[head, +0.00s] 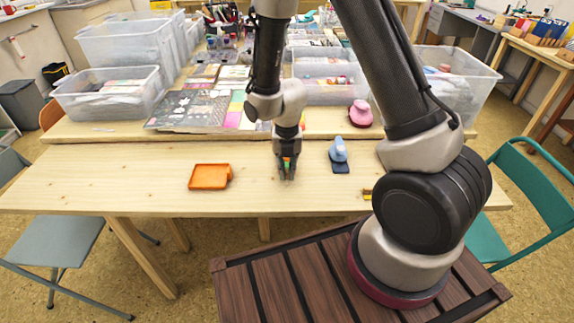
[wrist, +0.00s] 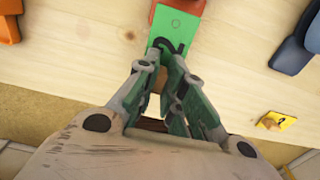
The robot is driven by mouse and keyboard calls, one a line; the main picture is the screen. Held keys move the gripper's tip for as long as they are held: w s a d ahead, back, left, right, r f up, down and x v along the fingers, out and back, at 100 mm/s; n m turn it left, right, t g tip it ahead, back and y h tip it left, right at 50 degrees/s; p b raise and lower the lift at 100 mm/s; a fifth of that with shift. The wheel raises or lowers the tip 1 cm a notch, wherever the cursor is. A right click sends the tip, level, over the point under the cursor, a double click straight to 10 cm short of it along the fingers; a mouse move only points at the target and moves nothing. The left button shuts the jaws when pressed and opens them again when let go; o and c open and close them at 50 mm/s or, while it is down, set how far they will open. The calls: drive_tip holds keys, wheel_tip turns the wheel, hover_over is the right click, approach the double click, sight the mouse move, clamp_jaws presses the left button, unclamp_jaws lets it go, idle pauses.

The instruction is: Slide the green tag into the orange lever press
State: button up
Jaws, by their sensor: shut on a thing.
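The green tag (wrist: 177,26) is a flat piece with a small hole and a dark curved mark. It shows at the top centre of the wrist view. My gripper (wrist: 170,55) is shut on its near end, low over the table; in the head view my gripper (head: 288,172) is at the table's middle. An orange-red piece (wrist: 197,7), seemingly the orange lever press, shows at the tag's far end, cut off by the frame edge. In the head view it is mostly hidden behind my fingers. I cannot tell whether the tag is inside it or over it.
An orange tray (head: 209,177) lies left of my gripper. A blue press (head: 339,155) stands close on the right, and a pink one (head: 360,113) farther back. A yellow tag (wrist: 277,121) lies at the near right. Plastic bins (head: 108,92) stand behind. The table's front is mostly clear.

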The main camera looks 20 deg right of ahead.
sight(287, 164)
drive_tip(key=shift+f, duration=0.95)
drive_tip(key=shift+w+d, duration=0.3)
drive_tip(key=shift+w, duration=0.65)
drive_tip(key=shift+w+d, duration=0.3)
drive_tip(key=shift+w, duration=0.6)
drive_tip(key=o, duration=0.8)
drive_tip(key=shift+c, duration=0.2)
drive_tip(key=shift+r, duration=3.5)
